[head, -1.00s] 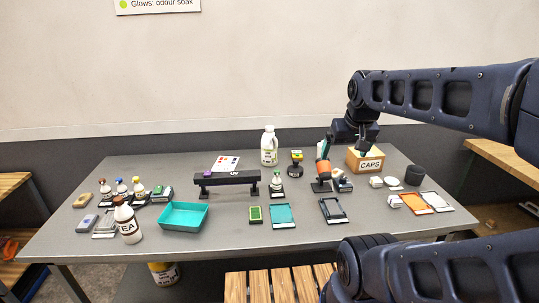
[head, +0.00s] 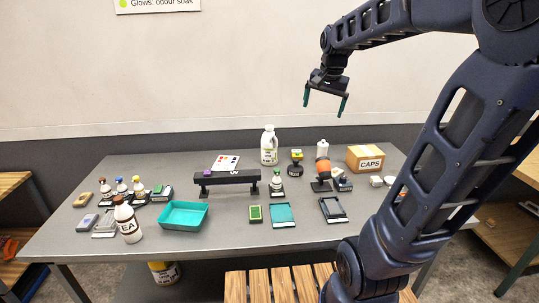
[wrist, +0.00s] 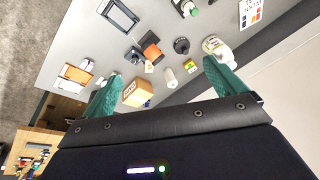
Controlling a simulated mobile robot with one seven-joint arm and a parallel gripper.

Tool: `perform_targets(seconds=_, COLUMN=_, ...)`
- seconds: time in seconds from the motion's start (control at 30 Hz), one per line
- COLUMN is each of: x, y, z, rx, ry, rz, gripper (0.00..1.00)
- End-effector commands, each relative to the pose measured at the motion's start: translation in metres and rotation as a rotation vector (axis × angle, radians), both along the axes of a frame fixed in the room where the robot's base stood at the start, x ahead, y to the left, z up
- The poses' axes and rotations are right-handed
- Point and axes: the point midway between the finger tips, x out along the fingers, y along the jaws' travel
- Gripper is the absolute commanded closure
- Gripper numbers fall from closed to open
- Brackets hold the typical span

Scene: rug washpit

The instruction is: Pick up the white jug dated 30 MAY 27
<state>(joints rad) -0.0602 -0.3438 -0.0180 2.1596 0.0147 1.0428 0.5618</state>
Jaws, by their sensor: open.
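A white jug (head: 269,149) with a handle stands upright at the back middle of the grey table in the head view. Its label is too small to read a date. It also shows in the wrist view (wrist: 218,50), partly beside one green finger. Another white bottle (head: 127,224) with a brown cap and a label ending in "EA" stands at the front left. My gripper (head: 325,106) is open and empty, high above the back right of the table, up and right of the white jug. Its two green fingers point down.
A black UV lamp bar (head: 228,178) stands left of and in front of the jug. A CAPS box (head: 365,158) is further right. A teal tray (head: 184,214) sits front left.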

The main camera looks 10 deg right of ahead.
Motion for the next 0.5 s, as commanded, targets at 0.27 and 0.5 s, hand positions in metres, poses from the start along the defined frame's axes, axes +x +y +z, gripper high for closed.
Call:
perform_targets(seconds=0.27, x=0.084, y=0.014, z=0.005, rx=0.06, ry=0.061, rz=-0.212, gripper=0.04)
perform_targets(seconds=0.5, x=0.155, y=0.03, z=-0.003, rx=0.1, ry=0.11, rz=-0.399, gripper=0.04)
